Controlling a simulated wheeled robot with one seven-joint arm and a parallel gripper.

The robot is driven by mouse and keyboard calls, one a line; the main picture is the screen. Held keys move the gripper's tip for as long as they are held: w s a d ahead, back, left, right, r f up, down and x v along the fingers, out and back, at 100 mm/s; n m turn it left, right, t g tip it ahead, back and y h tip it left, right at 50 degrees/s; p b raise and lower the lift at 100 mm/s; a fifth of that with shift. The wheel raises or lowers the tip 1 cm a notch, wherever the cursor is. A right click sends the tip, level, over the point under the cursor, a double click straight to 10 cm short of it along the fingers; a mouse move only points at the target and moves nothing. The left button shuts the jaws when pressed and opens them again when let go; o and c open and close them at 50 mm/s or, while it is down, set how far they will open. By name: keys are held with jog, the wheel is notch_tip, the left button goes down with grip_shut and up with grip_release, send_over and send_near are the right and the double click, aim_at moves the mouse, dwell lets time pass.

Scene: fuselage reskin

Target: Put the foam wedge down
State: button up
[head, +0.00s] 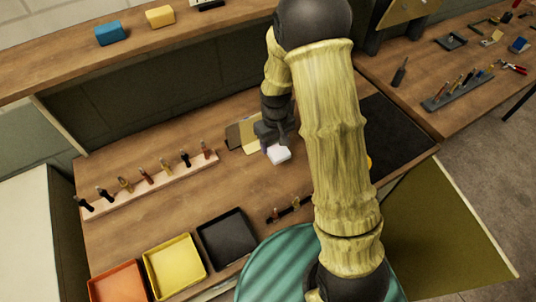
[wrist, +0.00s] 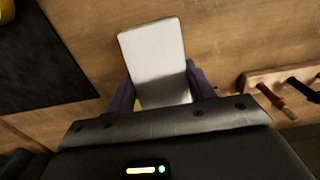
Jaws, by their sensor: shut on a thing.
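The foam wedge is a white block (wrist: 155,58) between the two fingers of my gripper (wrist: 162,92) in the wrist view. The fingers touch its sides, and its far end sticks out past them. In the head view the white wedge (head: 279,154) shows at the end of my gripper (head: 270,138), over the middle of the workbench (head: 190,215). I cannot tell whether the wedge touches the bench top or hangs just above it. My arm hides part of the bench to the right.
A wooden tool rack (head: 150,182) stands to the left. Black (head: 227,238), yellow (head: 174,265) and orange (head: 117,283) trays line the front edge. A dark mat (head: 400,130) lies to the right. Tan flat pieces (head: 243,133) lie behind my gripper. Bare wood lies left of the wedge.

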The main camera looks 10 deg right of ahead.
aim_at(274, 149)
notch_tip(274, 149, down, 3)
jog(key=shift+w+f, duration=0.1)
jog(key=shift+f, duration=0.1)
jog(key=shift+f, duration=0.1)
jog(key=shift+f+p, duration=0.65)
jog(key=shift+f, duration=1.4)
jog(key=shift+d+f, duration=0.1)
jog(key=o, duration=0.9)
jog(key=shift+o, duration=0.2)
